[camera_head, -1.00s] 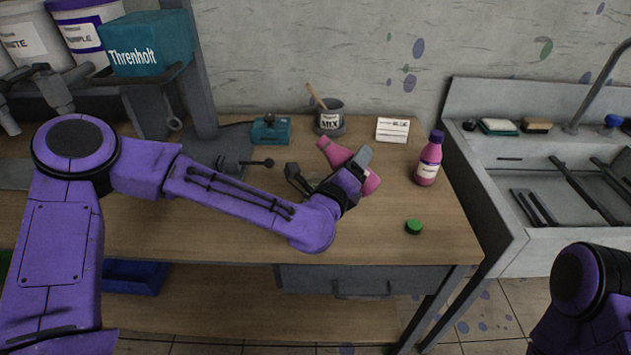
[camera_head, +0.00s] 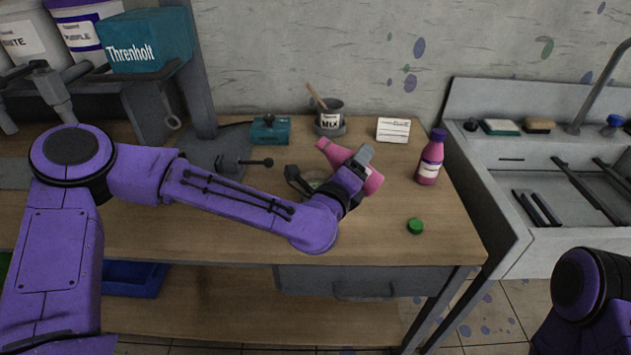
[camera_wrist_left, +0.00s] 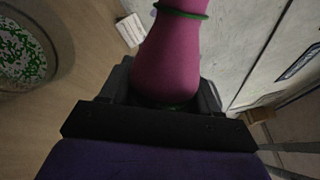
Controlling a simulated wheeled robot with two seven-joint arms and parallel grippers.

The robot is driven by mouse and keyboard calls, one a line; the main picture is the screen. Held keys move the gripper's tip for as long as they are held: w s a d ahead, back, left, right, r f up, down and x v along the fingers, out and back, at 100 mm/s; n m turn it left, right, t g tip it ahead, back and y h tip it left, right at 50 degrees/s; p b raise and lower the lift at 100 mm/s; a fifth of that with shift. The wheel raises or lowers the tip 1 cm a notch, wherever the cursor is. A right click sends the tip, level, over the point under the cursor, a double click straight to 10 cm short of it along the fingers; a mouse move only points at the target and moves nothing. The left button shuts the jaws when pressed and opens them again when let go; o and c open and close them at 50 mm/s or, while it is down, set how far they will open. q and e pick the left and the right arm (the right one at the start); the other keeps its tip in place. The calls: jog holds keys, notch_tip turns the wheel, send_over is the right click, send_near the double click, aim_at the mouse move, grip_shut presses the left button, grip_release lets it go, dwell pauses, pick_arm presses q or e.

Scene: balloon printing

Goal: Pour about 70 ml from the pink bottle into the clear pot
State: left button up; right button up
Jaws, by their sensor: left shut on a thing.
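My left gripper (camera_head: 360,170) is shut on an uncapped pink bottle (camera_head: 334,153) above the bench. The bottle is tilted well over, its neck pointing up and left in the head view. In the left wrist view the bottle (camera_wrist_left: 168,55) sits between the fingers, with a green ring around its neck. The clear pot (camera_head: 314,177) stands on the bench, mostly hidden behind my left wrist. In the left wrist view the pot (camera_wrist_left: 52,80) is at the left edge, with green and white speckles inside. I cannot see any liquid stream. My right gripper is out of view.
A second pink bottle (camera_head: 430,160) with a purple cap stands to the right. A green cap (camera_head: 415,226) lies near the front. A MIX cup (camera_head: 330,120), a white card (camera_head: 393,130) and a teal box (camera_head: 270,131) are at the back. A sink (camera_head: 560,185) is right.

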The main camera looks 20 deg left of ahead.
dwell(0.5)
pick_arm(q)
jog(key=shift+f+b, duration=0.1)
jog(key=shift+b, duration=0.25)
jog(key=shift+d+f+n+b, duration=0.15)
jog(key=shift+n+b, duration=0.45)
jog(key=shift+f+n+b, duration=0.2)
jog(key=shift+n+b, duration=0.2)
jog(key=shift+b, duration=0.3)
jog(key=shift+d+f+n+b, duration=0.15)
jog(key=shift+n+b, duration=0.15)
jog(key=shift+b, duration=0.3)
dwell(0.3)
